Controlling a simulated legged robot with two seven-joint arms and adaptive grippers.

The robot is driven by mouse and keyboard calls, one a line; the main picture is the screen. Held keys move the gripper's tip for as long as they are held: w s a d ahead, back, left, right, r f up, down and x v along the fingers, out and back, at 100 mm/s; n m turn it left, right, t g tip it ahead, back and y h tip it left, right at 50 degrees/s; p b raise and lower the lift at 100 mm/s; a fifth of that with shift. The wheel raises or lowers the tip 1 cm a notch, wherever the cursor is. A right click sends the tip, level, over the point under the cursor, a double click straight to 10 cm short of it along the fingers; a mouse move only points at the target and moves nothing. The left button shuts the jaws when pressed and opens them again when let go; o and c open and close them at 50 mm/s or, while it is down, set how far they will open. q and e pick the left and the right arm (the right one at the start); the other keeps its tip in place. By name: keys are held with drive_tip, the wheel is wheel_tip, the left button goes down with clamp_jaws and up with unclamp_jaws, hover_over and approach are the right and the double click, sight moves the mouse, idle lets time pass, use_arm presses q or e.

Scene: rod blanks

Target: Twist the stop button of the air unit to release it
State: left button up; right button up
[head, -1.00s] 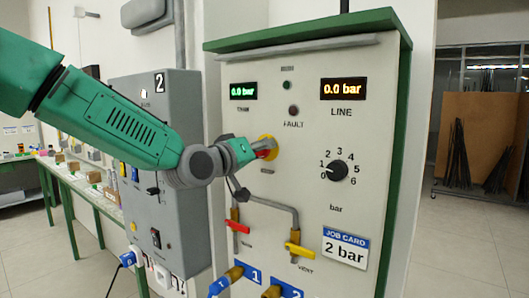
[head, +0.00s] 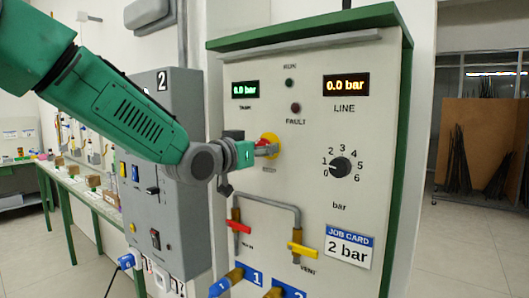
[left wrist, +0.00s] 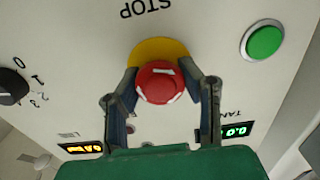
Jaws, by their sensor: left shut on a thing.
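The red stop button (left wrist: 160,82) sits on a yellow round plate (left wrist: 158,49) on the air unit's front panel (head: 260,75). In the left wrist view the word STOP shows beside it, upside down. My left gripper (left wrist: 162,88) is shut on the red button, with one finger on each side of it. In the head view the left gripper (head: 258,149) reaches the button from the left, and the yellow plate (head: 271,143) shows behind it. My right gripper is not in view.
A green button (left wrist: 264,41) is near the gripper. Below the stop button are a pipe, a red-handled valve (head: 239,227) and a yellow-handled valve (head: 302,249). A black dial (head: 339,168) is to the right. A grey box (head: 160,170) stands left.

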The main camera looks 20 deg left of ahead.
use_arm(q)
drive_tip(key=shift+r, duration=0.55)
drive_tip(key=o, duration=1.2)
drive_tip(key=shift+c, duration=0.2)
drive_tip(key=shift+o, duration=0.4)
drive_tip(key=shift+s+f, duration=0.1)
drive_tip(key=shift+f, duration=0.05)
drive_tip(key=shift+a+f, duration=0.1)
drive_tip(key=shift+f, duration=0.05)
drive_tip(key=v, duration=1.2)
